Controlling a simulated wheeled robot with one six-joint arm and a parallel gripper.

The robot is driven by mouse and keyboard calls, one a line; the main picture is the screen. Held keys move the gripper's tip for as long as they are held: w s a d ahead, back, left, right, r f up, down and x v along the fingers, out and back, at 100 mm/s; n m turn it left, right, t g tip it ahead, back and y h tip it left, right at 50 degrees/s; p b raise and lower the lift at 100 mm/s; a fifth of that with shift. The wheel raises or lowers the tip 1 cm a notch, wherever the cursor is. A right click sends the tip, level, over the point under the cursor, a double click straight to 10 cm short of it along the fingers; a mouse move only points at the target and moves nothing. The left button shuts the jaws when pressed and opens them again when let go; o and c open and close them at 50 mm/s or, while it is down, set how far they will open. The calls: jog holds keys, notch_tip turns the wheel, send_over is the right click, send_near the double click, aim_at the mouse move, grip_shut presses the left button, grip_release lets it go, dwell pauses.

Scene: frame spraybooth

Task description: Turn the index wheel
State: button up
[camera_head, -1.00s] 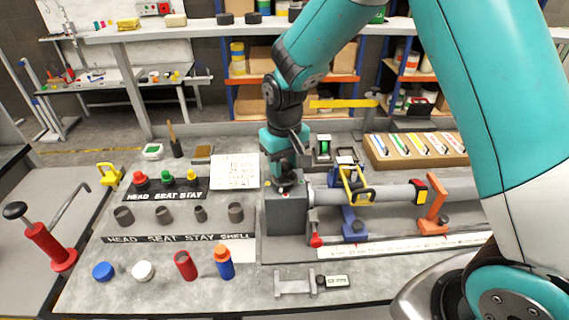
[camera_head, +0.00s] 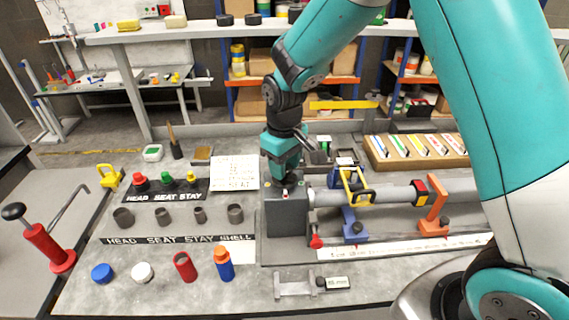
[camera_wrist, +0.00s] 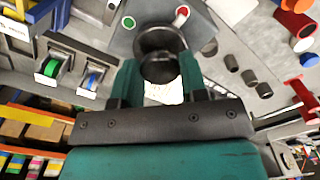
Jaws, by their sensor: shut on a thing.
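The index wheel (camera_wrist: 158,40) is a dark round knob on top of a grey box (camera_head: 286,216) at the near end of the grey tube. In the wrist view, my gripper (camera_wrist: 160,72) has one finger on each side of the knob and is shut on it. In the head view, my gripper (camera_head: 283,172) points down at the box top, and the wheel is mostly hidden beneath it. A green button (camera_wrist: 129,22) and a red button (camera_wrist: 182,13) are on the box top beside the wheel.
A grey tube (camera_head: 390,192) on blue and orange supports runs right from the box, with a yellow-handled frame (camera_head: 354,187) close by. Labelled red, green and yellow knobs, grey collars and coloured cylinders stand to the left. A tray of coloured strips (camera_head: 415,150) lies behind.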

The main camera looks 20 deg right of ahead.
jog(key=o, duration=0.9)
jog(key=shift+r, duration=0.1)
notch_tip(320, 180, up, 17)
jog(key=b, duration=0.3)
jog(key=shift+r, duration=0.15)
jog(key=s+a+f+y, duration=0.1)
jog(key=s+f, duration=0.1)
jog(key=s, duration=0.6)
jog(key=s+a+f+n+y+b, duration=0.1)
jog(key=s+a+f, duration=0.1)
jog(key=s, duration=0.6)
jog(key=s+a+f+y, duration=0.1)
jog(key=s+y, duration=0.1)
jog(key=s, duration=0.6)
jog(key=shift+s+a+f+n, duration=0.3)
jog(key=shift+a+f, duration=0.1)
